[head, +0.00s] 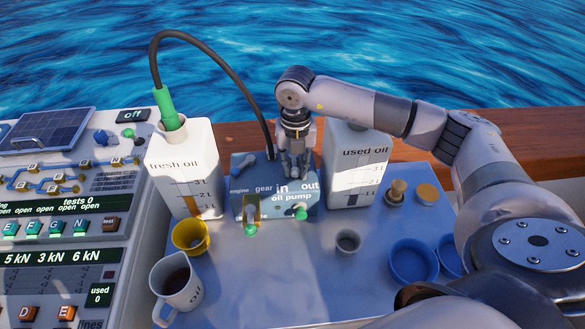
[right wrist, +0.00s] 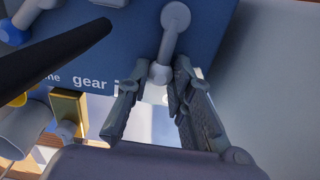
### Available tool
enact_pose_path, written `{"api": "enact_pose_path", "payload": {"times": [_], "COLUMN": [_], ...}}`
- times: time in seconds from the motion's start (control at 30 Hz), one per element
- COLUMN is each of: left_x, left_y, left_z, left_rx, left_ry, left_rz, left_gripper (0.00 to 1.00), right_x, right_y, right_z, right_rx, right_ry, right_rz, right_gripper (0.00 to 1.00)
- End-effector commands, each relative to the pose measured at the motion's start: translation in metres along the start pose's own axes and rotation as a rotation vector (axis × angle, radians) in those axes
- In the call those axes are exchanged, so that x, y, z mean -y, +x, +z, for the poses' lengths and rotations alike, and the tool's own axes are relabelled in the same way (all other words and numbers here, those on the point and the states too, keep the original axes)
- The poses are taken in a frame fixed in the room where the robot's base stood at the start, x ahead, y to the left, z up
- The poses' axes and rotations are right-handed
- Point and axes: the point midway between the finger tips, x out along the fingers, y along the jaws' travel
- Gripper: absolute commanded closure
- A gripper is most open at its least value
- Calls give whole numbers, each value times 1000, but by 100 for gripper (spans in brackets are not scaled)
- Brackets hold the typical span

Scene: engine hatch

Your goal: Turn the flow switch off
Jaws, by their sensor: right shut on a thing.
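The blue oil pump box (head: 270,208) stands between the two oil containers, with "gear", "in", "out" and "oil pump" lettering. My right gripper (head: 296,176) points down at its top, near the "in" and "out" labels. In the right wrist view a grey lever with a round end (right wrist: 172,44) comes down from a round pivot on the blue panel. Its end lies between the fingertips of my right gripper (right wrist: 158,82), which is shut on it. Another grey lever (head: 243,165) sits at the box's upper left. My left gripper is out of view.
The fresh oil container (head: 190,150) stands left, the used oil container (head: 352,160) right. A black hose (head: 215,48) arches over to the pump. A yellow cup (head: 190,236), a jug (head: 178,285), a small grey cup (head: 347,243) and blue bowls (head: 413,262) stand in front. The table's middle front is clear.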

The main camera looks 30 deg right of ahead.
Motion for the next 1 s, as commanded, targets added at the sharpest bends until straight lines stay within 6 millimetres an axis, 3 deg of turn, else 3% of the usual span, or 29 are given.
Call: {"api": "enact_pose_path", "payload": {"times": [0.47,0.5,0.8,1.0], "left_x": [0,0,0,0], "left_y": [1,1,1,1], "left_z": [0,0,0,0], "left_rx": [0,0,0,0], "left_ry": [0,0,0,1], "left_rz": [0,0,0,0], "left_gripper": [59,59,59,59], "right_x": [2,2,1,1], "right_y": [-1,-1,0,0], "right_z": [1,1,0,0], "right_rx": [1,1,1,0], "right_ry": [-17,-16,-17,-17], "right_rz": [-1,-1,0,0], "right_gripper": [100,79,59,59]}}
